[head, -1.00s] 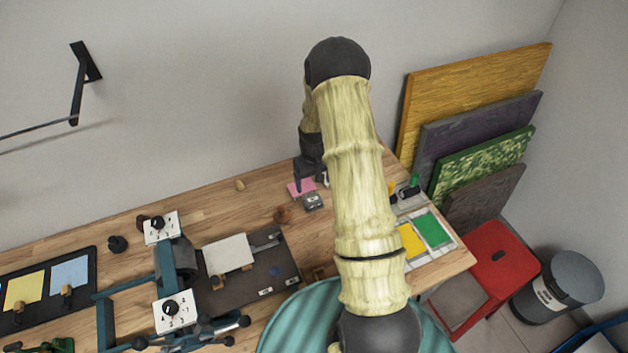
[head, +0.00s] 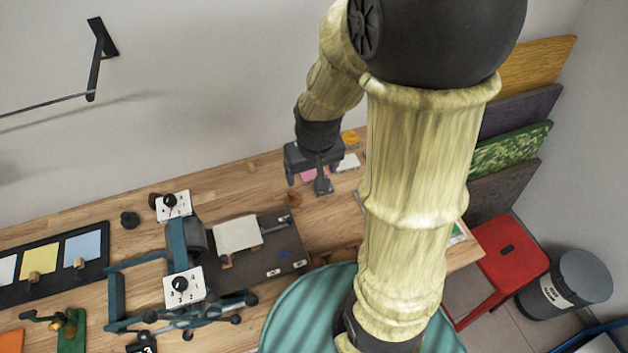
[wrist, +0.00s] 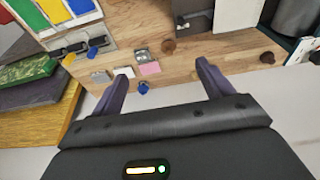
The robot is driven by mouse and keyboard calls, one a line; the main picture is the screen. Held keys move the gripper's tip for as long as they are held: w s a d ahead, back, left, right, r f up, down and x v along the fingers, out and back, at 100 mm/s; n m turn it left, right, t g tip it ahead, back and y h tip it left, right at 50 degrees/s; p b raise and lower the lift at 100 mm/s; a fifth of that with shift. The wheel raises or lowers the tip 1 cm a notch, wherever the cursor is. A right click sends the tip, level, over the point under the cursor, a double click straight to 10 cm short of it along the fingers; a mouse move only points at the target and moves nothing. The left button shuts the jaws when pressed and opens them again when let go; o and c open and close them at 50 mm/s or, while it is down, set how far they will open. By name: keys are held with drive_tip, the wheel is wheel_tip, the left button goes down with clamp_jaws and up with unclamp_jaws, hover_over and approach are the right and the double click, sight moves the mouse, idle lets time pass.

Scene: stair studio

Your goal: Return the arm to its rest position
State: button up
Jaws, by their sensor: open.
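My gripper (head: 308,184) hangs from my bent arm above the back of the wooden workbench (head: 130,204), near the wall. In the wrist view my gripper (wrist: 162,88) shows two dark fingers spread wide apart with nothing between them. Beyond the fingers, a pink pad (wrist: 149,68), a small grey block (wrist: 141,55) and a blue-topped item (wrist: 143,88) lie on the bench, apart from the fingers. My arm hides much of the right end of the bench in the head view.
A teal-framed device with white dial plates (head: 183,287) stands on the bench left of centre, beside a dark board (head: 285,240). A red stool (head: 508,255), a grey bin (head: 565,285) and leaning panels (head: 515,150) stand at right. A black bracket (head: 97,60) juts from the wall.

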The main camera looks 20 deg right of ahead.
drive_tip(key=s, duration=0.1)
drive_tip(key=s+r, duration=0.1)
drive_tip(key=s+a, duration=0.1)
drive_tip(key=s, duration=0.1)
drive_tip(key=shift+s+a+r, duration=0.1)
drive_tip(key=shift+r, duration=0.2)
wheel_tip(320, 180, down, 5)
drive_tip(key=b, duration=0.5)
drive_tip(key=shift+f, duration=0.15)
